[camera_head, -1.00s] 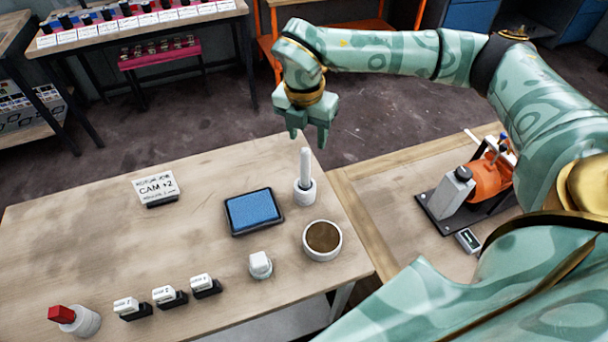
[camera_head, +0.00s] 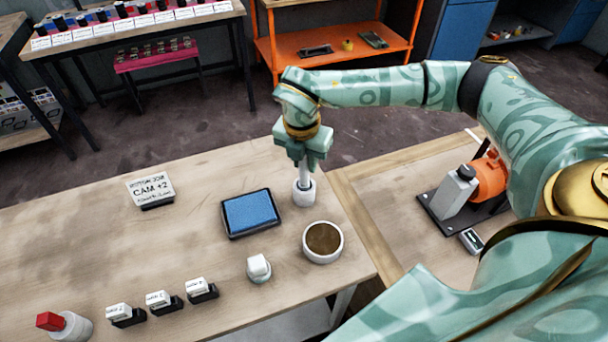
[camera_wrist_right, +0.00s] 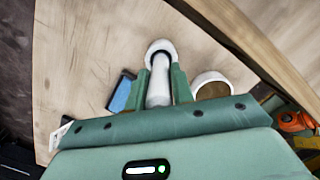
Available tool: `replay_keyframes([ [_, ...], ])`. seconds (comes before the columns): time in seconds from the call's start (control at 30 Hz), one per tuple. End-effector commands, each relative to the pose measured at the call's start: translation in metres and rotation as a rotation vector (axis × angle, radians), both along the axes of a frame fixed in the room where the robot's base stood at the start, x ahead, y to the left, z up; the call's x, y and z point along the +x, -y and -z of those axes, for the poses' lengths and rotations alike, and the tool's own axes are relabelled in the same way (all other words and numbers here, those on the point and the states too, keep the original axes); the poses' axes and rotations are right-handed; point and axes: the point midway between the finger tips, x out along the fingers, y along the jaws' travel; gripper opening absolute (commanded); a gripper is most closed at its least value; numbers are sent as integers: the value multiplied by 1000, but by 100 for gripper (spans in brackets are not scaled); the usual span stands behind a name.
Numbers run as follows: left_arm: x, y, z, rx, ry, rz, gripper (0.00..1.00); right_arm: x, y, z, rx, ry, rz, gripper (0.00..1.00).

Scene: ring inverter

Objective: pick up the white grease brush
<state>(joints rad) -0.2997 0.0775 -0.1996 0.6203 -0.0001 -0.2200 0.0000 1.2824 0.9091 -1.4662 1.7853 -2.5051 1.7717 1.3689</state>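The white grease brush (camera_head: 304,177) stands upright in a small white round holder (camera_head: 304,194) near the table's right side. My right gripper (camera_head: 304,165) is above the holder, pointing down, with its fingers around the brush's handle. In the right wrist view, the white handle (camera_wrist_right: 159,84) fills the gap between the two green fingers, and the gripper (camera_wrist_right: 160,82) looks shut on it. The brush's lower end is hidden inside the holder (camera_wrist_right: 160,48). My left gripper is not in view.
A blue pad in a black tray (camera_head: 250,212) lies left of the holder, and a white cup with brown contents (camera_head: 323,241) stands in front. A white knob (camera_head: 258,268), several small label blocks and a CAM +2 sign (camera_head: 151,190) are also on the table. An orange machine (camera_head: 487,180) is at right.

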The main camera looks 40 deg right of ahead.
Motion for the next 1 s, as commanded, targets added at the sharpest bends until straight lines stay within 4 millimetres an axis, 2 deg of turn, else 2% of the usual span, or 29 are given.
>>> replay_keyframes([
  [0.03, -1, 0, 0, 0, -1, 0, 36, 0, 0, 0, 0, 0, 0, 10],
  [0.07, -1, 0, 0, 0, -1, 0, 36, 0, 0, 0, 0, 0, 0, 1],
  [0.1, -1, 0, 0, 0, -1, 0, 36, 0, 0, 0, 0, 0, 0, 0],
  [0.4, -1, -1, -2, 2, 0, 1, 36, 1, 0, -6, 0, 2, 0, 0],
  [0.47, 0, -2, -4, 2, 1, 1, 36, 1, 0, -14, 0, 5, 1, 0],
  [0.8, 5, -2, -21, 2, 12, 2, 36, 1, 0, -86, 0, 5, 1, 0],
  [1.0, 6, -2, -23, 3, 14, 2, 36, 0, 0, -101, 1, 1, 0, 0],
])
